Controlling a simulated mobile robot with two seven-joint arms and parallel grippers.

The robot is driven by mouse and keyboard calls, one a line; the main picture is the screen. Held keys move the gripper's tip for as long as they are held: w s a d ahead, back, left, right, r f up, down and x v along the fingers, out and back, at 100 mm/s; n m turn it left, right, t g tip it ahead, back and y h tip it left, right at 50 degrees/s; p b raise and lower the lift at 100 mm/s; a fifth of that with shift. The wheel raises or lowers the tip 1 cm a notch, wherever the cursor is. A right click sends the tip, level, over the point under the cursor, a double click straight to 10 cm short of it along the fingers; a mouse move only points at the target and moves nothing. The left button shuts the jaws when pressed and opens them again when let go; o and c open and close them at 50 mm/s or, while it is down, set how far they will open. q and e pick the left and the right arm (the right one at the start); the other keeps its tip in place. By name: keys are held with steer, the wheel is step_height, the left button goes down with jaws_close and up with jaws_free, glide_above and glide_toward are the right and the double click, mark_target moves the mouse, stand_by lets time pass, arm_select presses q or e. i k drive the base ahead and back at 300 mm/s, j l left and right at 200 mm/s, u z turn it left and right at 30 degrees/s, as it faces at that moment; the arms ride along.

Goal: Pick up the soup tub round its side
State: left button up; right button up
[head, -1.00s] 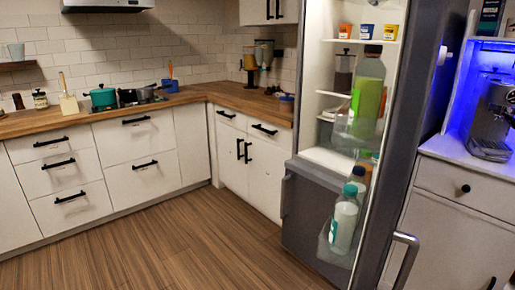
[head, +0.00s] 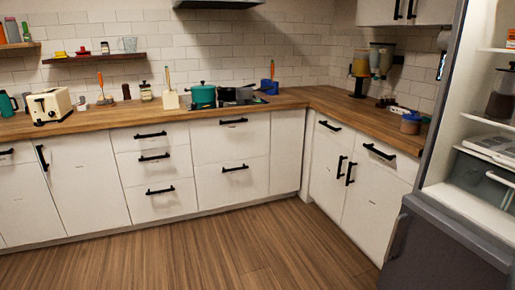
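No gripper of mine shows in the head view. I cannot pick out the soup tub for certain. A small orange-brown tub with a blue lid (head: 411,123) stands on the right-hand wooden counter, near its front end by the fridge. It is upright and small in the picture, and I cannot read any label on it.
The open fridge (head: 455,235) stands at the right edge, cut off by the frame. The wooden counter (head: 330,101) runs along the back and right walls. The floor (head: 200,255) is clear.

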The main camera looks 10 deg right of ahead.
mark_target(408, 127)
steer(key=i+z, duration=0.15)
steer(key=i, duration=0.4)
steer(key=i+j+z, duration=0.1)
steer(key=i, duration=0.45)
steer(key=i+z, duration=0.45)
steer(key=i+j+z, duration=0.2)
steer(key=i+z, duration=0.55)
steer(key=z, duration=0.2)
steer(key=i+j+z, duration=0.25)
steer(key=z, duration=0.25)
steer(key=i+j, duration=0.05)
